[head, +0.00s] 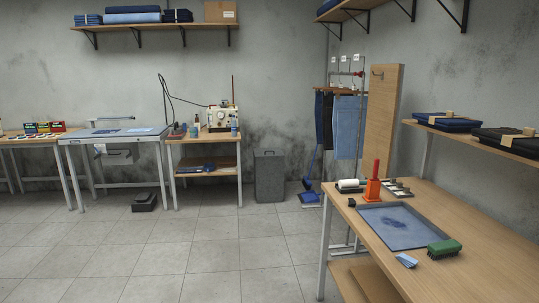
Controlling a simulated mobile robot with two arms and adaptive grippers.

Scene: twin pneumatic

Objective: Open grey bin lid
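The grey bin (269,178) stands on the floor against the far wall, a little right of the picture's middle. Its lid (269,153) appears shut, with a small dark mark or handle on top. The bin is far from me, across open floor. Neither of my grippers shows in the head view.
A wooden table (480,235) with a tray (400,228), a green brush (444,248) and an orange stand (373,188) fills the right foreground. A sewing-machine table (206,140) stands left of the bin, a blue broom (310,195) right of it. The tiled floor (200,265) ahead is clear.

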